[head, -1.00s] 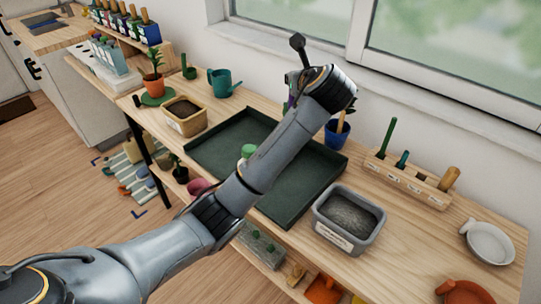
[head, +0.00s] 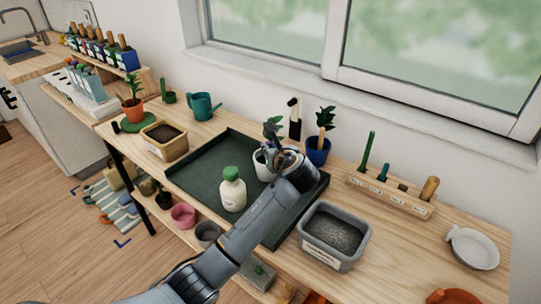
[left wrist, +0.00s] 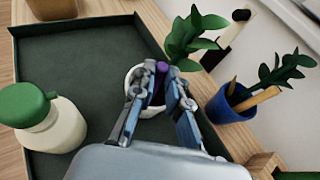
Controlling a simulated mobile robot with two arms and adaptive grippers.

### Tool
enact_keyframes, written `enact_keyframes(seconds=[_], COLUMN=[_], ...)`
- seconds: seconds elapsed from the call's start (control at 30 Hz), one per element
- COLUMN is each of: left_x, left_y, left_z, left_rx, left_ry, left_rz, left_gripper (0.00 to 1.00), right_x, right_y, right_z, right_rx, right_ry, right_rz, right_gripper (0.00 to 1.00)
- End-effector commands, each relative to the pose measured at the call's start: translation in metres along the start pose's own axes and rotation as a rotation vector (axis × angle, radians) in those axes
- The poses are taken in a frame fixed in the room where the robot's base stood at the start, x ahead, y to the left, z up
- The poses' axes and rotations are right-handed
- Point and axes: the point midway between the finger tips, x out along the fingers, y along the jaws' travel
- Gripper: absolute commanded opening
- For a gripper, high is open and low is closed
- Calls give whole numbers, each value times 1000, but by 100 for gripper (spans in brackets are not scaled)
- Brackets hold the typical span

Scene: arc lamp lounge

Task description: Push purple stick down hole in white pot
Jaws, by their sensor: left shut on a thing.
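The white pot (head: 260,168) with a green plant (head: 271,128) stands on the dark green tray (head: 205,165). My left gripper (left wrist: 160,72) is at the pot, over its rim next to the plant's leaves. It is shut on the purple stick (left wrist: 159,71), of which only a small purple part shows between the fingers. In the left wrist view the white pot (left wrist: 130,78) is partly hidden behind the fingers. The hole and the stick's lower end are hidden, so I cannot tell how deep the stick sits. My right gripper is not in view.
A white bottle with a green cap (head: 232,190) stands on the tray near the arm. A blue pot (head: 317,152) with a plant stands behind the tray. A grey tub (head: 333,236) and a wooden tool rack (head: 388,190) are at right. The tray's left part is clear.

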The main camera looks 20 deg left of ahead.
Motion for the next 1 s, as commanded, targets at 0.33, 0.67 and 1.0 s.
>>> enact_keyframes(seconds=[0.33,0.67,1.0], left_x=[10,11,11], left_y=[0,0,0], left_z=[-25,-28,-26], left_rx=[0,0,-1], left_ry=[0,1,0], left_rz=[0,0,-1], left_gripper=[0,37,37], right_x=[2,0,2], right_y=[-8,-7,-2], right_z=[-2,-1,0], right_rx=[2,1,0], right_ry=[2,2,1], right_rz=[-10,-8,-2], right_gripper=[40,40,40])
